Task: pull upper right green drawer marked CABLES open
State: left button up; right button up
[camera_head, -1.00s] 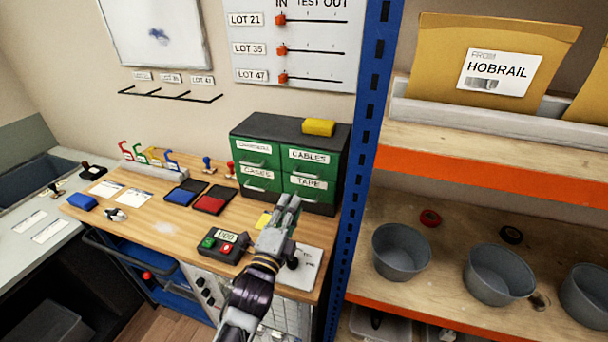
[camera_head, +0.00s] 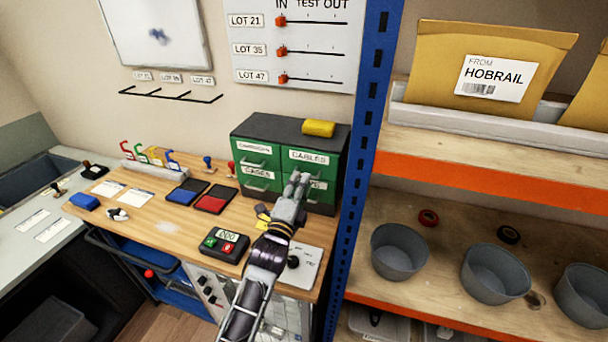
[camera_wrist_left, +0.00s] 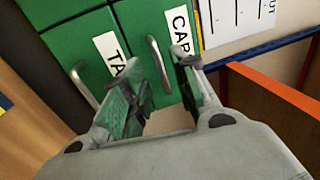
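The green drawer marked CABLES (camera_head: 322,157) is the upper right one of a dark-topped drawer cabinet (camera_head: 262,127); it looks closed. In the left wrist view its label (camera_wrist_left: 181,30) is partly hidden by a finger, and its grey bar handle (camera_wrist_left: 157,60) shows between my fingers. My left gripper (camera_head: 298,178) is open in front of the cabinet's right column. It also shows in the left wrist view (camera_wrist_left: 157,62), one finger on each side of the handle, with no clear contact. In the head view the gripper hides the handle and part of the TAPE drawer.
A blue rack post (camera_head: 368,130) stands close on the right, with shelves and grey bowls (camera_head: 398,252) beyond.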

aim_at(315, 153)
pick_arm(q)
jog(key=shift+x, duration=1.9)
grip_shut()
